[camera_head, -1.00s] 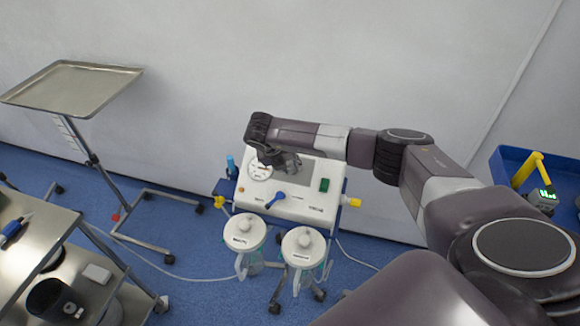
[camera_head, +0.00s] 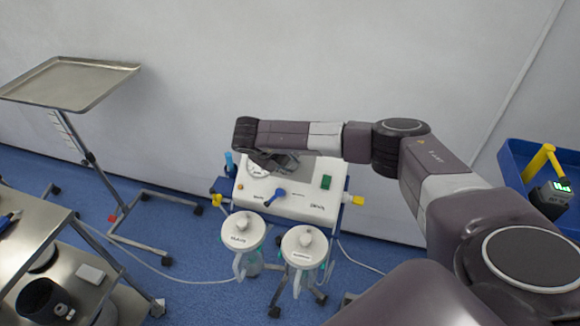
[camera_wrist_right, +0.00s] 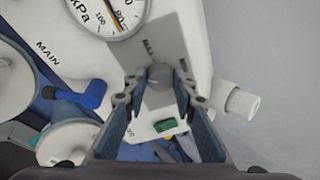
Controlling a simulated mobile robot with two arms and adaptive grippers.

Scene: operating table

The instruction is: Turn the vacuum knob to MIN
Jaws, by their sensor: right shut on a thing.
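The white suction unit (camera_head: 285,203) stands against the wall, with a round gauge (camera_head: 258,170) on its panel. In the right wrist view the gauge (camera_wrist_right: 112,12) is partly cut off at the top. My right gripper (camera_head: 284,162) is over the panel beside the gauge. In the right wrist view its fingertips (camera_wrist_right: 158,76) are shut on a small grey round knob (camera_wrist_right: 158,72), the vacuum knob, on a grey plate. Small dark marks beside the knob are too blurred to read. In the head view the gripper hides the knob. My left gripper is not in view.
A blue lever knob marked MAIN (camera_wrist_right: 88,94) and a green switch (camera_wrist_right: 166,125) are near the fingers. Two lidded canisters (camera_head: 243,231) (camera_head: 303,244) hang in front of the unit. A metal tray stand (camera_head: 72,78) and a cart (camera_head: 30,240) stand left.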

